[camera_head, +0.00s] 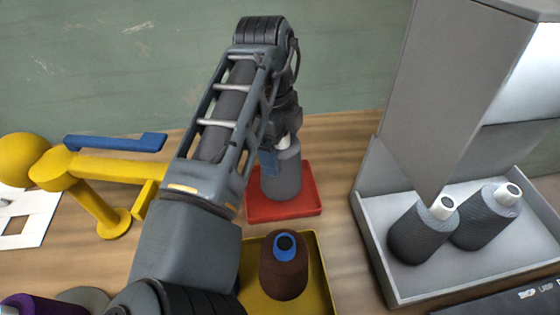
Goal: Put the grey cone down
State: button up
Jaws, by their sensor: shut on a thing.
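A grey cone (282,175) stands upright on, or just above, a red tray (308,208) in the middle of the table. I cannot tell whether its base touches the tray. My gripper (281,143) is shut on the cone's light top, with the arm reaching over from the front. My arm and a blue finger part hide some of the cone's upper left side.
A yellow tray (322,285) in front holds a brown cone (284,268). At right, a grey bin (400,298) holds two dark cones (423,232) beside a tall grey panel (395,100). A yellow stand (98,205) with a blue bar (115,142) is at left.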

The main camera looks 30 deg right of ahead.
jog(key=shift+f+b, duration=0.75)
jog(key=shift+f, duration=0.95)
jog(key=o, duration=1.8)
jog(key=shift+r, duration=0.15)
jog(key=r+p, duration=0.2)
jog(key=r, duration=0.1)
jog(key=r+p, duration=0.2)
jog(key=r, duration=0.2)
jog(key=w+r+p, duration=0.1)
jog(key=r+p, duration=0.2)
jog(key=shift+a+r, duration=0.15)
jog(key=shift+a, duration=0.15)
jog(key=shift+w+a+r+b, duration=0.1)
jog(key=shift+r+b, duration=0.2)
jog(key=shift+r, duration=0.6)
